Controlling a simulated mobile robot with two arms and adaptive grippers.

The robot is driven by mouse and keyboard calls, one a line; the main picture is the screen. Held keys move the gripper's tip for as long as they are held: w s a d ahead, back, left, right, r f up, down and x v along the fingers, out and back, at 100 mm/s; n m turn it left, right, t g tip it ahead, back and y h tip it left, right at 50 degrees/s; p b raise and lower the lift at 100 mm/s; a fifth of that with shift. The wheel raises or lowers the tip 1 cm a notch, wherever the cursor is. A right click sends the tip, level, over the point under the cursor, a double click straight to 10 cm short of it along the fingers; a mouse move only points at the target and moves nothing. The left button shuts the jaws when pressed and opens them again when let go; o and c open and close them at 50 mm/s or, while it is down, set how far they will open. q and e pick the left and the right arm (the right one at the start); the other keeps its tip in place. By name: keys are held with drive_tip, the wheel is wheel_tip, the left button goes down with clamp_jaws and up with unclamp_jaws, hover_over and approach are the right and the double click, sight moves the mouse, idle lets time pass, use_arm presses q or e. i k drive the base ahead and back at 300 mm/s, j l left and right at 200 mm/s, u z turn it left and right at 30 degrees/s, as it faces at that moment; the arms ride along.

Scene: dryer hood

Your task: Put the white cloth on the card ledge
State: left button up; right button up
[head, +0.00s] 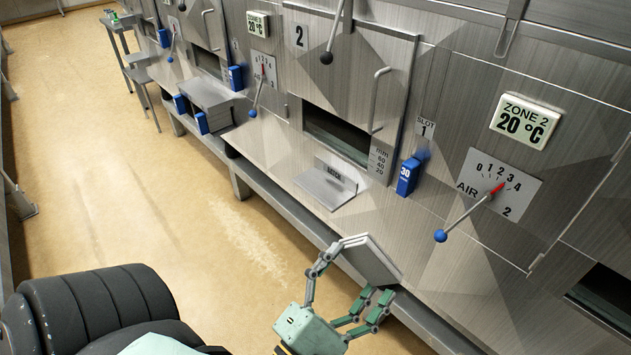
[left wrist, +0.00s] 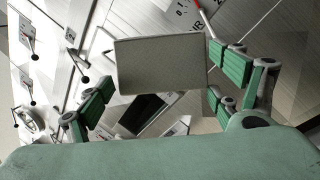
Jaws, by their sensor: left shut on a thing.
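The gripper is in front of the shelf edge, apart from the bracket. My right gripper is not in view.
The steel shelf (head: 277,150) runs along the machine front. A blue block marked 30 (head: 407,177) hangs by slot 1. A lever with a blue knob (head: 440,236) sticks out at the right, and a black-knobbed lever (head: 326,58) above. Open floor (head: 130,190) lies left.

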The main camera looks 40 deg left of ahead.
sight(322, 187)
drive_tip(key=i+j+u, duration=0.25)
drive_tip(key=i, duration=0.15)
drive_tip(key=i+u, duration=0.25)
drive_tip(key=i, duration=0.2)
